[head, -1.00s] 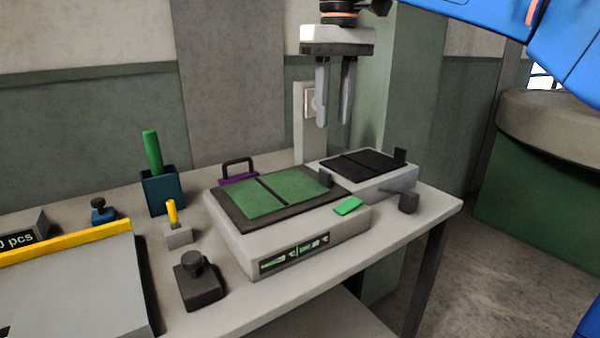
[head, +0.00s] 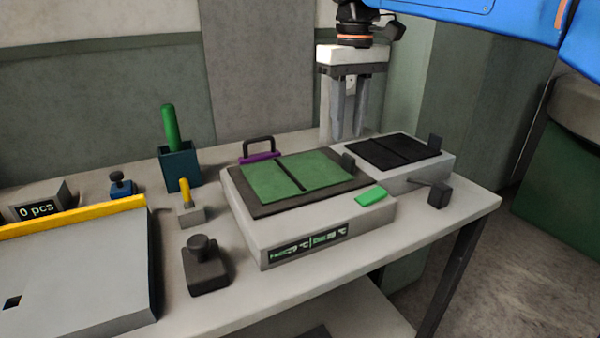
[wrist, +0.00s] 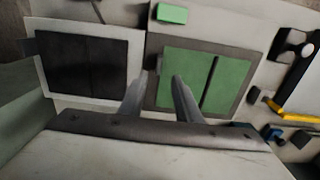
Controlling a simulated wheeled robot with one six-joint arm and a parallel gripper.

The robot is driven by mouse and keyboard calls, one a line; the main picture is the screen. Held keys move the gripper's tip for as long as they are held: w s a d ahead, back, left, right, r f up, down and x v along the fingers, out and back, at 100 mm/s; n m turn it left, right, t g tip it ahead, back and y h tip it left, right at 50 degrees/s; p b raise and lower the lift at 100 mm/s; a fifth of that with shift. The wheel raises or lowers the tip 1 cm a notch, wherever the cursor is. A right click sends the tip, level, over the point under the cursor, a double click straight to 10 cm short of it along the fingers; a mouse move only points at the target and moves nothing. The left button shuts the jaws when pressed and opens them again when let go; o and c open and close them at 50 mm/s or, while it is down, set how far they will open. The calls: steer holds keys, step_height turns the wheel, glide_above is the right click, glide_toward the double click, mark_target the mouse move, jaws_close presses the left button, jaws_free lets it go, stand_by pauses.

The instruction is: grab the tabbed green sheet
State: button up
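A dull green sheet (head: 290,175), split by a dark line, lies on the dark top of a grey heated unit (head: 320,225). A small bright green tab-like piece (head: 371,196) lies at that unit's front right edge; I cannot tell whether it joins the sheet. In the wrist view the green sheet (wrist: 235,85) lies beyond my fingertips, and the bright green piece (wrist: 172,14) is at the top. My gripper (head: 348,136) is open and empty, fingers pointing down, above and behind the units.
A second unit with a black top (head: 400,152) stands to the right. A purple piece with a dark handle (head: 259,156) stands behind. A teal holder (head: 180,168) with a green stick, a dark knobbed block (head: 205,270) and a yellow-edged grey box (head: 75,265) are left.

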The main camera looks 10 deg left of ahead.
mark_target(348, 154)
steer(key=shift+d+f, duration=0.2)
steer(key=shift+f, duration=3.35)
steer(key=shift+c, duration=0.5)
jaws_close()
